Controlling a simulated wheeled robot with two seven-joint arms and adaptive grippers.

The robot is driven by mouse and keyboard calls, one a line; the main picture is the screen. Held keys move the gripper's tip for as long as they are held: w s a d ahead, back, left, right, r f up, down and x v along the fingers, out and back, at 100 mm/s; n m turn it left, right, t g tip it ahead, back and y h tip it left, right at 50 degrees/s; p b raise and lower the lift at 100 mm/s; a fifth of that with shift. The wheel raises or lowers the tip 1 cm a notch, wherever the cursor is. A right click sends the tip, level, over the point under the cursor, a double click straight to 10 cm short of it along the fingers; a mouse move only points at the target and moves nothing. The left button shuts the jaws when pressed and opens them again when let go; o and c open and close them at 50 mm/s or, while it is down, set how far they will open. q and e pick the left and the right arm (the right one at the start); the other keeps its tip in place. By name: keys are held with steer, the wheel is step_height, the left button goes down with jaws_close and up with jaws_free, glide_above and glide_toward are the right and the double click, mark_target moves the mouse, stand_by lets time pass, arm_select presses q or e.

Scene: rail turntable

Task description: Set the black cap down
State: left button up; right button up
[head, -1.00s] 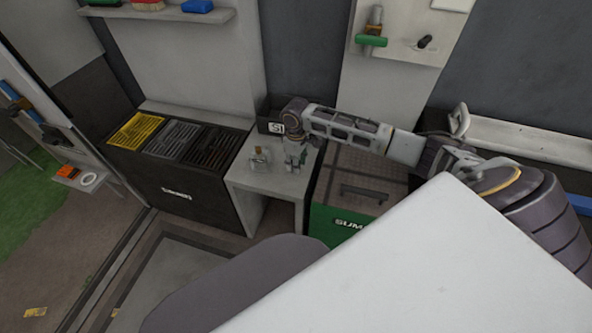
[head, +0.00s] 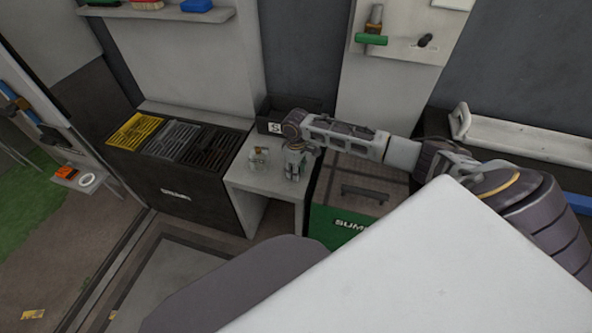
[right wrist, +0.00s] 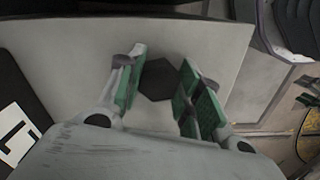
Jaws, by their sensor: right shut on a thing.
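The black cap (right wrist: 157,82) shows in the right wrist view as a dark, six-sided piece between the green-padded fingers of my right gripper (right wrist: 160,88). The gripper is shut on it. In the head view my right gripper (head: 295,172) points down over the right part of the small white table (head: 242,178). The cap cannot be made out there. I cannot tell whether the cap touches the tabletop. My left gripper is not in view.
A black cabinet with yellow, grey and black grated tops (head: 170,185) stands left of the table. A dark box with a white label (head: 272,127) is behind. The tabletop's front is clear.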

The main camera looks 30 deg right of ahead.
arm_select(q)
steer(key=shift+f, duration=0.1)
arm_select(e)
steer(key=shift+f, duration=0.1)
steer(key=o, duration=1.1)
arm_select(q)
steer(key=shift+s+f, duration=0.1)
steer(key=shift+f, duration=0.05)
arm_select(e)
steer(key=shift+o, duration=0.2)
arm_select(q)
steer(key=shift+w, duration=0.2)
arm_select(e)
steer(key=shift+r, duration=0.7)
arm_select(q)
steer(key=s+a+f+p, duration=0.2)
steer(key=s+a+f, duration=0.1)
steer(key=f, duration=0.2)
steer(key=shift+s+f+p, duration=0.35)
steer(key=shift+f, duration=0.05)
arm_select(e)
step_height(320, 180, up, 11)
